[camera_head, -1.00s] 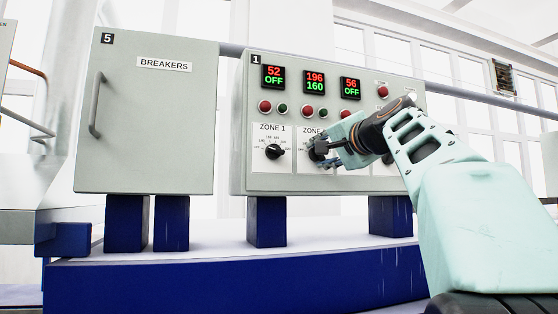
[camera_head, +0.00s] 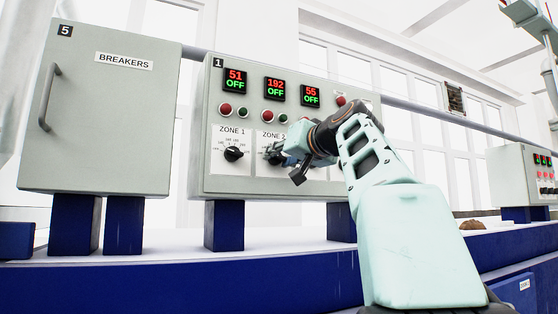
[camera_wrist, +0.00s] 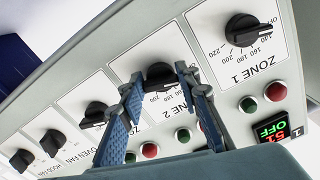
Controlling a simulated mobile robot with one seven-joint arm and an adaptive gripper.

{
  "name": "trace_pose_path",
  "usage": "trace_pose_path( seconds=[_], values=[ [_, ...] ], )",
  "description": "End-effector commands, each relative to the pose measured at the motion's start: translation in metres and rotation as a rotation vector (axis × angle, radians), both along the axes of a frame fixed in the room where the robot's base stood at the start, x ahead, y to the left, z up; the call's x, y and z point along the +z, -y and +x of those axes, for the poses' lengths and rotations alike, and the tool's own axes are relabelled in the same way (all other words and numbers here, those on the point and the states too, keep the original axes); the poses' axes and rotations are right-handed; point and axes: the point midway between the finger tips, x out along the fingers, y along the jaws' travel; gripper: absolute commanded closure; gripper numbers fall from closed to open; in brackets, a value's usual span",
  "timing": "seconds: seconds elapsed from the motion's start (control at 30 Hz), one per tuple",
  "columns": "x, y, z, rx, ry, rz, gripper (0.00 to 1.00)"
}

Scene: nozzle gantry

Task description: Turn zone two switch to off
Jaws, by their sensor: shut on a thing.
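The zone two switch is a black knob (camera_wrist: 160,74) on a white ZONE 2 plate (camera_wrist: 150,45) of the grey control panel. My gripper (camera_wrist: 160,88) is shut on this knob, its blue fingers on either side in the wrist view. In the head view my gripper (camera_head: 277,156) covers most of the knob and much of its dial, so the pointer cannot be read there. The display above zone two (camera_head: 275,88) reads 192 in red and OFF in green.
The zone 1 knob (camera_head: 233,154) is left of my gripper, its display (camera_head: 235,80) reading 51 and OFF. Red and green buttons sit above the dials. A BREAKERS cabinet (camera_head: 105,120) stands left.

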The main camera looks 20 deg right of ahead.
Motion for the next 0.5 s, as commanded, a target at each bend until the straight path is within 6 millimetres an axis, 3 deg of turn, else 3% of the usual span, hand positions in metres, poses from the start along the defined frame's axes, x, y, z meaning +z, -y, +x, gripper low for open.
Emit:
trace_pose_path(
  seconds=[0.5],
  values=[
    [0.0004,0.0002,0.0,0.0,0.003,-0.052,0.94]
  ],
)
